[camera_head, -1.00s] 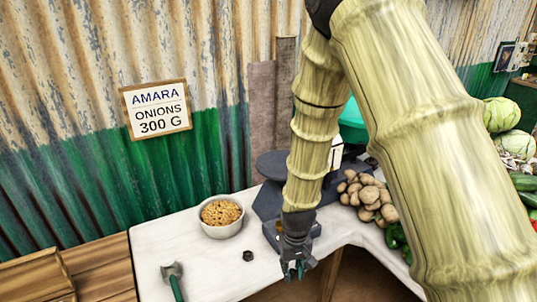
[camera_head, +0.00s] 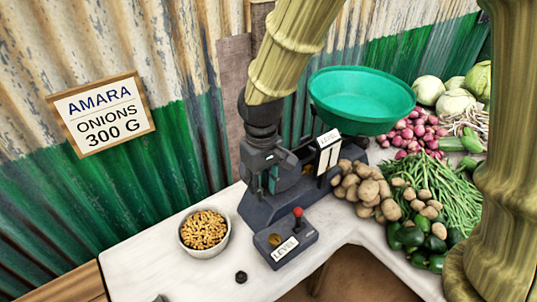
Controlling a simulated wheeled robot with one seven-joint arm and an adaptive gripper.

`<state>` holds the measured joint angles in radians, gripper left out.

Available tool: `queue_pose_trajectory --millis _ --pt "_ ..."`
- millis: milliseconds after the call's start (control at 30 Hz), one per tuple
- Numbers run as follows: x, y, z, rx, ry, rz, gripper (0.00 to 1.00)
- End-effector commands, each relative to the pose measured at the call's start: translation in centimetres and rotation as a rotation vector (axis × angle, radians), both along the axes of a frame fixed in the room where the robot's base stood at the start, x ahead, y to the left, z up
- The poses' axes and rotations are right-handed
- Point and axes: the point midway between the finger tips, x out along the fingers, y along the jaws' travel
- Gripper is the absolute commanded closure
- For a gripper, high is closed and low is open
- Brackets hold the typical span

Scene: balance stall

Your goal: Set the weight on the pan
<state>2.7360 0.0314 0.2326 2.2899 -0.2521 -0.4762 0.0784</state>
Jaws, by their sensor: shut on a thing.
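My gripper (camera_head: 276,172) is dark and points down at the left part of the grey balance (camera_head: 262,212). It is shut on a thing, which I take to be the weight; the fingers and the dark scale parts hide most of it. The wide green pan (camera_head: 360,92) stands raised on the right of the balance and looks empty. The flat dark pan on the left is mostly hidden behind my wrist. I cannot tell whether the held thing touches the balance.
A box marked LEVEL (camera_head: 284,250) with a red knob stands in front of the balance. A bowl of brown pieces (camera_head: 204,232) and a dark nut (camera_head: 241,277) are on the white counter (camera_head: 170,262). Potatoes (camera_head: 366,190) and other vegetables crowd the right.

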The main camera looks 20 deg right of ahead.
Motion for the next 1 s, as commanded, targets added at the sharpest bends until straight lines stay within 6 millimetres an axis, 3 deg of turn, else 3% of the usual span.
queue_pose_trajectory --millis 633,800,1000 --pt "11.6 -5.3 -1.1 0.001 0.000 0.000 0.98" --pt "13.1 -6.2 -1.4 0.001 0.001 -0.002 0.98" --pt "13.3 -6.4 -1.9 -0.001 0.002 -0.001 0.98"
